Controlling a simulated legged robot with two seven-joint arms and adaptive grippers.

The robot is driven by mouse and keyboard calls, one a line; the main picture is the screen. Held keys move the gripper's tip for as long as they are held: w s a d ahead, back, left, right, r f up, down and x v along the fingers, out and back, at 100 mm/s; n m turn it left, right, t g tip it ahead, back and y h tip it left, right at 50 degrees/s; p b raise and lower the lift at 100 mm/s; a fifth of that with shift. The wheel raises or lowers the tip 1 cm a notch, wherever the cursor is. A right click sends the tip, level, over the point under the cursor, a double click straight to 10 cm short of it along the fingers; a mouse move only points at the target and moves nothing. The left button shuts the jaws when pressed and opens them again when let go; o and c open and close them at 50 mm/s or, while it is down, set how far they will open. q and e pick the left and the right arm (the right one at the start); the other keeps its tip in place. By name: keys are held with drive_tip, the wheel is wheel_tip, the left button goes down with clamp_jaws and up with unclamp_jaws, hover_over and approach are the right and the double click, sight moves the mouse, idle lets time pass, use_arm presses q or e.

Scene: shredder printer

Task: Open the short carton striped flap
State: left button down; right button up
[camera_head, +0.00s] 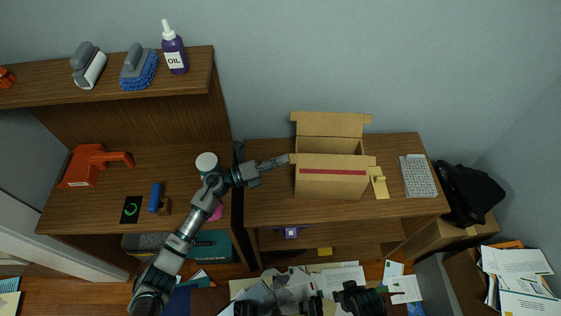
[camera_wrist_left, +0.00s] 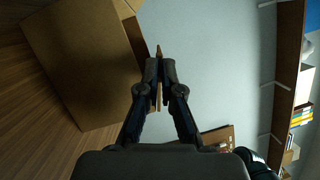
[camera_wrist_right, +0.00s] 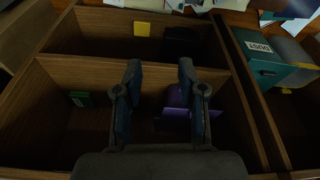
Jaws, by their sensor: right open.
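The brown carton (camera_head: 328,187) stands on the right desk with its top open. Its back flap (camera_head: 331,125) stands up behind the opening. The front flap with a red stripe (camera_head: 333,171) shows along the front side, with a narrow tab at its end. My left gripper (camera_head: 287,159) is at the left end of this flap. In the left wrist view its fingers (camera_wrist_left: 160,72) are closed on a thin cardboard edge, with the carton body (camera_wrist_left: 85,65) beside them. My right gripper (camera_wrist_right: 158,75) is open and empty, facing the shelf compartments below.
A yellow object (camera_head: 379,184) sits right beside the carton, and a keyboard (camera_head: 418,176) lies farther right. A white-lidded container (camera_head: 206,162) stands near my left arm. A purple item (camera_wrist_right: 175,118) is in the shelf compartment. Papers litter the floor.

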use_arm(q)
drive_tip(key=shift+s+r+m+g+h+b, duration=0.2)
drive_tip(key=shift+r+m+h+b, duration=0.1)
drive_tip(key=shift+m+b, duration=0.5)
drive_tip(key=shift+s+r+m+g+h+b, duration=0.2)
drive_tip(key=shift+r+m+h+b, duration=0.1)
drive_tip(key=shift+m+b, duration=0.5)
use_arm(e)
drive_tip(key=w+a+r+t+y, duration=0.1)
drive_tip(key=w+a+t, duration=0.1)
drive_tip(key=w, duration=0.4)
drive_tip(key=w+a+r+t+y, duration=0.1)
drive_tip(key=w+a+t, duration=0.1)
drive_tip(key=w+t, duration=0.3)
drive_tip(key=shift+w+r, duration=0.35)
drive_tip(key=shift+w, duration=0.1)
drive_tip(key=shift+a, duration=0.1)
use_arm(q)
drive_tip(key=c, duration=1.3)
unclamp_jaws()
drive_tip(key=shift+c, duration=0.2)
use_arm(e)
drive_tip(key=shift+f, duration=0.1)
use_arm(q)
drive_tip(key=shift+a, duration=0.15)
